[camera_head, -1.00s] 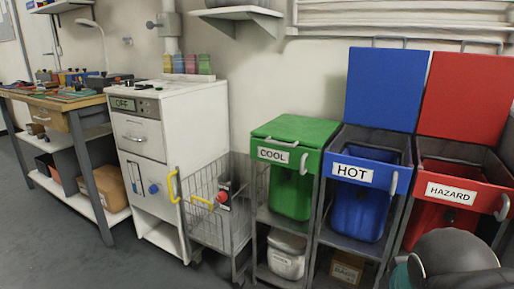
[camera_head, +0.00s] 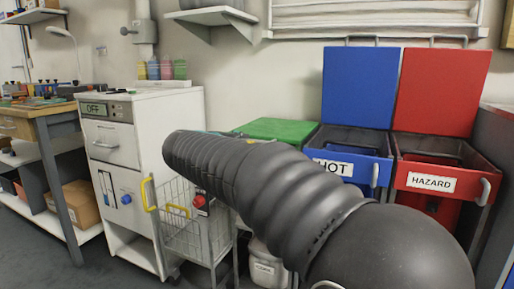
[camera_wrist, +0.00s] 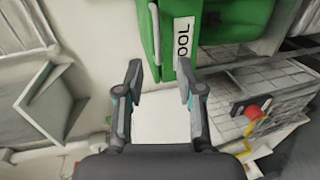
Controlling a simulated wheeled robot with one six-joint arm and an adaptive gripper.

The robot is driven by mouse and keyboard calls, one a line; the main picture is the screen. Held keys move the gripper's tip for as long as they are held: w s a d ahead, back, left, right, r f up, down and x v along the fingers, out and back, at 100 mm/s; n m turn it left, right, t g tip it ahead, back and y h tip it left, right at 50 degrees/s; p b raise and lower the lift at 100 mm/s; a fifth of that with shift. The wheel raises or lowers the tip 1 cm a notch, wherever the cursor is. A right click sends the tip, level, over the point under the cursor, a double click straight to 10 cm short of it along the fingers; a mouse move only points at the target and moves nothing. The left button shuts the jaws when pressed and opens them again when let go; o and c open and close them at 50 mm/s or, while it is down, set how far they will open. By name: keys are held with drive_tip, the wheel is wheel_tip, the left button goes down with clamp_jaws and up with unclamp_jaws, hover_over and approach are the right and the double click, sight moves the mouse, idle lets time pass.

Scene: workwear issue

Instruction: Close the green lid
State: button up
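The green lid (camera_head: 278,129) lies flat over the bin labelled COOL, level with its top, in the head view. My arm hides its front edge and most of that bin. In the wrist view the green lid (camera_wrist: 146,25) shows at the top, turned sideways, with its pale handle and the COOL label (camera_wrist: 183,38) beside it. My gripper (camera_wrist: 160,76) is open and empty, its fingers spread just short of the green front. I cannot tell whether a fingertip touches it.
The blue lid (camera_head: 350,88) and red lid (camera_head: 443,90) stand upright behind the HOT and HAZARD bins. A wire basket cart (camera_head: 183,235) with a yellow handle stands left, against a white cabinet (camera_head: 150,135). A wall shelf (camera_head: 212,14) hangs above.

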drive_tip(key=x, duration=0.4)
drive_tip(key=a+x, duration=0.1)
drive_tip(key=x, duration=0.8)
drive_tip(key=shift+w+r, duration=0.1)
drive_tip(key=shift+w, duration=0.55)
clamp_jaws()
drive_tip(key=shift+p, duration=0.3)
